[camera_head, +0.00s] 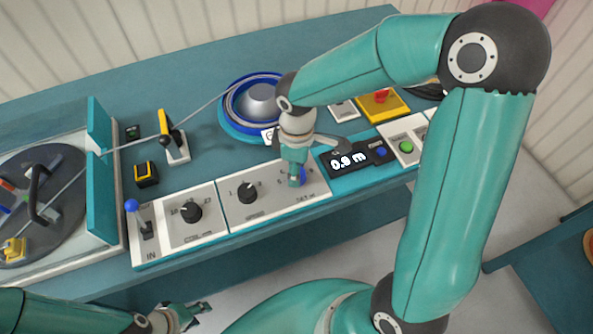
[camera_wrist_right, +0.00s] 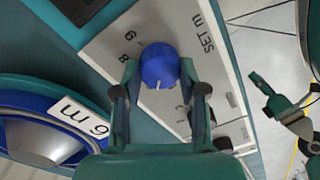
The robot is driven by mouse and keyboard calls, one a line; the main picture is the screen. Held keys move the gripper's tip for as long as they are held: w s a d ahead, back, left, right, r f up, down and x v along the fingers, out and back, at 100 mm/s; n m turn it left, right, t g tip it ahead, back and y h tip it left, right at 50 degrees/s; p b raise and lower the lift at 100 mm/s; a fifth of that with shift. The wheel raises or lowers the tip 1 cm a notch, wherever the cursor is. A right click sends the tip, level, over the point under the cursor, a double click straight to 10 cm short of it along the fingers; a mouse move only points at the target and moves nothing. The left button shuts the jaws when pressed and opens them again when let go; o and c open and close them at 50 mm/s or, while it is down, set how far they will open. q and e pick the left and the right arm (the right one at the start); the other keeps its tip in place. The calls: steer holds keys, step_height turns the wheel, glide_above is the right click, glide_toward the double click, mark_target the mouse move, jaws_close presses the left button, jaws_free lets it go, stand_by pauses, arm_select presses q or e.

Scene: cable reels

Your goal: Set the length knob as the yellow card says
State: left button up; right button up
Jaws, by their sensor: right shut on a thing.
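The blue length knob (camera_head: 302,175) sits on the white "SET m" panel (camera_head: 318,189). In the wrist view the knob (camera_wrist_right: 159,64) has a pale pointer mark towards the gripper, and printed numbers show beside it. My right gripper (camera_head: 296,180) comes down over the knob, its two fingers (camera_wrist_right: 160,88) closed on the knob's sides. A dark display (camera_head: 348,161) beside the panel reads 0.9 m. My left gripper (camera_head: 190,312) hangs low in front of the console, open and empty; it also shows in the wrist view (camera_wrist_right: 285,105). I see no yellow card I can read.
Two black knobs (camera_head: 191,212) (camera_head: 247,192) and a blue-tipped lever (camera_head: 133,207) are left on the console. A blue reel (camera_head: 232,108) stands behind. A red button on a yellow box (camera_head: 383,106) and a green button (camera_head: 406,147) are to the right.

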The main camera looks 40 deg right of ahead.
steer(key=shift+m, duration=0.6)
steer(key=o, duration=1.1)
steer(key=shift+o, duration=0.2)
step_height(320, 180, up, 12)
steer(key=shift+w+d, duration=0.2)
